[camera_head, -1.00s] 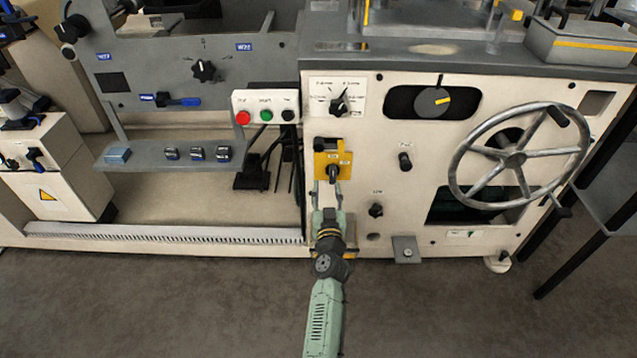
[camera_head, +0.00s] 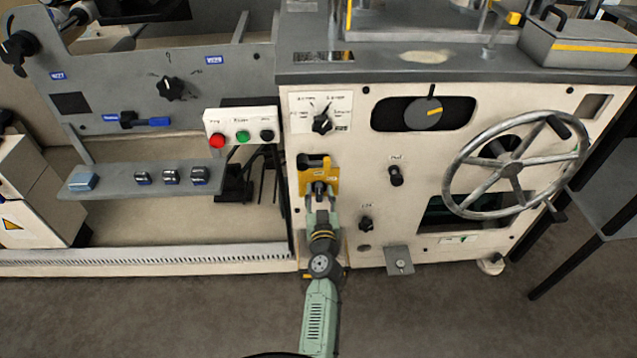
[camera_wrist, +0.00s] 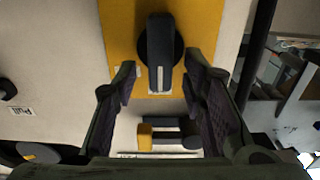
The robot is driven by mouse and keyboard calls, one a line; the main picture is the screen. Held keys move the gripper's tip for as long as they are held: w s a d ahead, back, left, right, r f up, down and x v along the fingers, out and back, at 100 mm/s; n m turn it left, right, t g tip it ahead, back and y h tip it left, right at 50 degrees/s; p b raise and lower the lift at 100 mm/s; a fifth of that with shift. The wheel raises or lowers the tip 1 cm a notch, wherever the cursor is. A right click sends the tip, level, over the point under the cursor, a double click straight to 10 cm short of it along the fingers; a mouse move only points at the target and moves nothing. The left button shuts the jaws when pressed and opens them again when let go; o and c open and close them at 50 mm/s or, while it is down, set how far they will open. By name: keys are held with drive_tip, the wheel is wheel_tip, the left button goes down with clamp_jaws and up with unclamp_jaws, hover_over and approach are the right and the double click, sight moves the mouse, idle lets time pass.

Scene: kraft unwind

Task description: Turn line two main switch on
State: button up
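The switch is a black rotary handle (camera_head: 319,188) on a yellow plate (camera_head: 304,180) on the cream machine front. In the wrist view, the handle (camera_wrist: 160,55) stands lengthwise in the picture on the yellow plate (camera_wrist: 120,35). My gripper (camera_head: 321,203) is at the lower edge of the plate in the head view. In the wrist view, my gripper (camera_wrist: 158,80) is open, with one fingertip on each side of the handle's near end. Gaps show between handle and fingertips, so it is not clamped. The plate's lettering is too small to read.
A selector knob (camera_head: 322,124) sits above the plate. Red (camera_head: 217,142), green and black buttons are at its upper left. A black knob (camera_head: 396,176) and a large handwheel (camera_head: 513,168) are to the right. A small grey bracket (camera_head: 399,261) juts out low on the right.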

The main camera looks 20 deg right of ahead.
drive_tip(key=shift+w+d, duration=0.1)
drive_tip(key=shift+w, duration=0.25)
drive_tip(key=shift+c, duration=0.5)
clamp_jaws()
